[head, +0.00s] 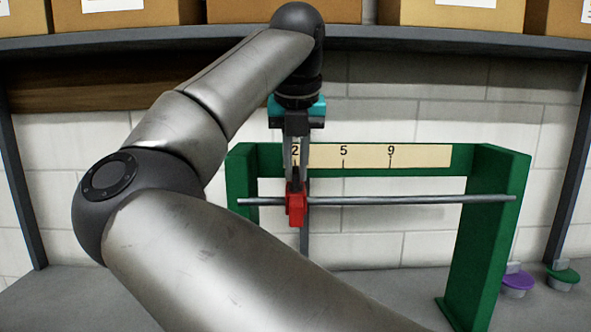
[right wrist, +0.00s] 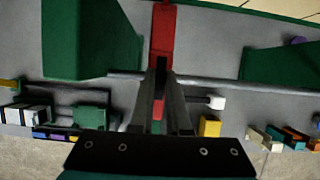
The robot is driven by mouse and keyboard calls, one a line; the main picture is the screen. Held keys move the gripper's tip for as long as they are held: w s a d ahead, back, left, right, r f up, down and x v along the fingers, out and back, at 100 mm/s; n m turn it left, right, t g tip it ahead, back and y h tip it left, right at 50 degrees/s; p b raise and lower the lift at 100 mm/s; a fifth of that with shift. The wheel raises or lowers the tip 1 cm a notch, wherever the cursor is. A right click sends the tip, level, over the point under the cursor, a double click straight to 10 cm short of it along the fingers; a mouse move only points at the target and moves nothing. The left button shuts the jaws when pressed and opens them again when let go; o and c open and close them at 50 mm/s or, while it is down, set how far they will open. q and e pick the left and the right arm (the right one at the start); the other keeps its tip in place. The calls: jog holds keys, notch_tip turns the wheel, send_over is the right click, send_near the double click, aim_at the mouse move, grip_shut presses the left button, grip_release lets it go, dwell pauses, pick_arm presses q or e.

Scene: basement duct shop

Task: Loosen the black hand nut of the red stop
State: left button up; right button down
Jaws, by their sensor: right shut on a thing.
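The red stop (head: 296,208) sits on a grey horizontal rod (head: 420,200) near its left end, below the mark 2 of the scale. It also shows in the right wrist view (right wrist: 163,32). My right gripper (head: 296,178) points down from above, with its fingers just over the stop. It is shut on the black hand nut (right wrist: 160,78), which shows only as a dark piece between the fingertips; the fingers hide most of it. My left gripper is in neither view.
A green frame (head: 490,190) carries the rod and a pale scale strip (head: 420,156) marked 2, 5 and 9. Boxes stand on a shelf (head: 440,40) above. A purple-topped (head: 518,281) and a green-topped object (head: 563,275) stand at right. Several small coloured objects show in the wrist view.

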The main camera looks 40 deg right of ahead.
jog(key=shift+r, duration=0.1)
dwell(0.3)
jog(key=c, duration=0.9)
grip_release()
jog(key=p+v, duration=0.2)
jog(key=v, duration=1.3)
jog(key=shift+s+p, duration=0.1)
jog(key=shift+p, duration=0.2)
jog(key=shift+r, duration=0.1)
